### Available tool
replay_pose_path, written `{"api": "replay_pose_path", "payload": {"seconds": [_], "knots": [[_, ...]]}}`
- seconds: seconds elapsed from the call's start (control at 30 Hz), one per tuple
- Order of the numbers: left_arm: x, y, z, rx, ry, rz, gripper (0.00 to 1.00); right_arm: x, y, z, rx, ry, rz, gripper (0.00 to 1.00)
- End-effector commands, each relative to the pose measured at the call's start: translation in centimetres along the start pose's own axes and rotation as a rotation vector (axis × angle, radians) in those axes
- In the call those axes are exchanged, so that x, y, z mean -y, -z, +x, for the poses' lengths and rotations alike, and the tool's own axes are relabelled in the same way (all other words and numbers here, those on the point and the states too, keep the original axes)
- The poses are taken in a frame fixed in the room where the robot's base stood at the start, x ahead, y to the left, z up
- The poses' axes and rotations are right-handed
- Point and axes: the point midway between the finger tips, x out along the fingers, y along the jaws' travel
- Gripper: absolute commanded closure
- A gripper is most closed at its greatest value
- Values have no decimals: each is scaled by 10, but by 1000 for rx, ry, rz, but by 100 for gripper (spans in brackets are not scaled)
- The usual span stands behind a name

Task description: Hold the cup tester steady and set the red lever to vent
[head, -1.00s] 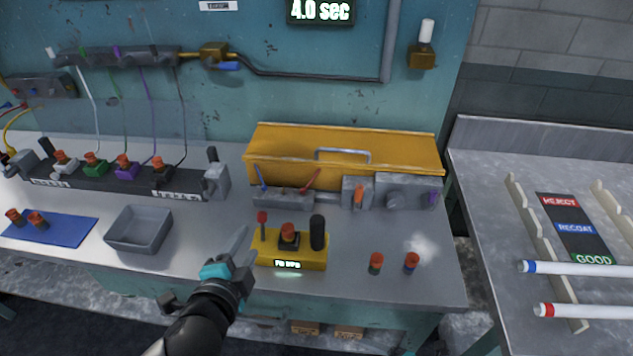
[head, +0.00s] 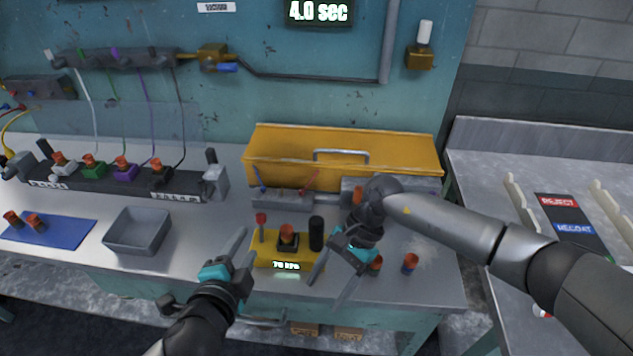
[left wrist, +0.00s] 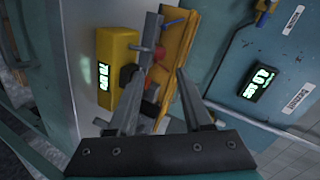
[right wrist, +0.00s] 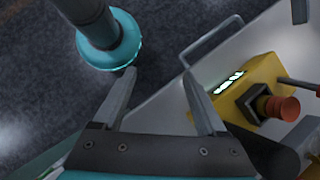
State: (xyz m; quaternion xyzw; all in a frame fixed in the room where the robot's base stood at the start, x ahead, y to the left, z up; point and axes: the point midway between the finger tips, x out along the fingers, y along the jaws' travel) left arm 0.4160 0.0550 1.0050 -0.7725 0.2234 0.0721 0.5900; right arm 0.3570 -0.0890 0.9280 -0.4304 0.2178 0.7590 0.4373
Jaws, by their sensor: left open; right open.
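The cup tester is a yellow box (head: 263,255) on the bench with a lit front display that appears to read 70 kPa. A red-topped lever (head: 261,220) stands upright at its left, an orange-red cup (head: 288,232) sits in the middle, and a black post (head: 316,233) stands at its right. My left gripper (head: 243,250) is open and empty just left of the tester. The tester also shows in the left wrist view (left wrist: 118,48). My right gripper (head: 328,290) is open and empty at the tester's front right corner. The right wrist view shows the tester's yellow body (right wrist: 234,103).
Two orange-topped cups (head: 410,263) stand right of the tester, one partly behind my right gripper. A grey tray (head: 138,230) and a blue mat (head: 50,232) lie to the left. A yellow case (head: 400,150) and grey fixtures stand behind.

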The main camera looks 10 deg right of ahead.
Motion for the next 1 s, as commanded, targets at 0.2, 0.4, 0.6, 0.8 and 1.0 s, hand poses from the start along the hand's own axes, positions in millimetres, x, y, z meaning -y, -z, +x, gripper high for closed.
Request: {"api": "replay_pose_path", "payload": {"seconds": [0.2, 0.4, 0.6, 0.8, 1.0], "knots": [[0, 0, 0, 0, 0, 0, 50, 52, -15, -66, -185, -78, -388, 26], [0, 0, 0, 0, 0, 0, 50, 85, -30, -128, -359, -181, -665, 26], [0, 0, 0, 0, 0, 0, 50, 101, -42, -170, -472, -264, -815, 26], [0, 0, 0, 0, 0, 0, 50, 104, -44, -179, -506, -294, -856, 26], [0, 0, 0, 0, 0, 0, 50, 102, -29, -154, -501, -295, -855, 26]]}}
